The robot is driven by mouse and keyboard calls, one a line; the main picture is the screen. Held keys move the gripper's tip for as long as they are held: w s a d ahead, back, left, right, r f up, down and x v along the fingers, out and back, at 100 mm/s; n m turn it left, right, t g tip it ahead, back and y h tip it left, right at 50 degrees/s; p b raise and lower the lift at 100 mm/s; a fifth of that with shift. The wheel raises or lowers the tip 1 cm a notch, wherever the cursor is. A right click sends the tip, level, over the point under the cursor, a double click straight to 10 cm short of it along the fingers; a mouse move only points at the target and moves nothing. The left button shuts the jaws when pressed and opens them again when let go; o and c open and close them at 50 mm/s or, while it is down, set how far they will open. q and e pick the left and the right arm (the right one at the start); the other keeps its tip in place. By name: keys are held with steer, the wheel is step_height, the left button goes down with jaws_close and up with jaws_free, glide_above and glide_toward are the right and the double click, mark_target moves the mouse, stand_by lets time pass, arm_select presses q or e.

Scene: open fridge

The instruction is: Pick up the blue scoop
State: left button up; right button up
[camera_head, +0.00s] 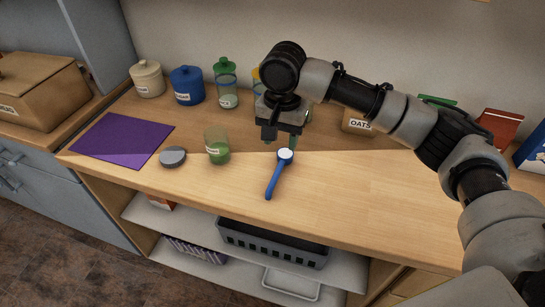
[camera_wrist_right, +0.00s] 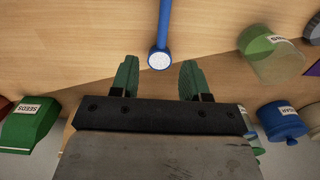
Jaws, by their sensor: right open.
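The blue scoop (camera_head: 273,180) lies on the wooden counter, its handle toward the front edge and its round end with a white top toward the wall. My right gripper (camera_head: 281,141) is above the counter just behind the round end, fingers pointing down. In the right wrist view, the open, green-tipped right gripper (camera_wrist_right: 158,78) has nothing between its fingers. The round end of the scoop (camera_wrist_right: 164,25) shows just beyond the fingertips, about centred between them. My left gripper is in neither view.
A glass jar with green contents (camera_head: 217,150) and a grey lid (camera_head: 173,157) are left of the scoop. A purple mat (camera_head: 122,140) lies farther left. Several canisters and jars line the wall, including a blue canister (camera_head: 187,86). The counter (camera_head: 370,195) right of the scoop is clear.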

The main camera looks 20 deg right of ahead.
glide_above(279, 168)
steer(key=f, duration=0.2)
steer(key=s+f, duration=0.1)
steer(key=f, duration=0.1)
steer(key=shift+d+f, duration=0.15)
steer(key=shift+f, duration=0.1)
steer(key=shift+w+f, duration=0.1)
steer(key=shift+f, duration=0.15)
steer(key=f, duration=0.5)
steer(key=shift+w+a, duration=0.2)
steer(key=shift+w, duration=0.15)
steer(key=shift+c, duration=1.4)
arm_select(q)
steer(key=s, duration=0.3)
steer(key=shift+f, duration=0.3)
arm_select(e)
jaws_close()
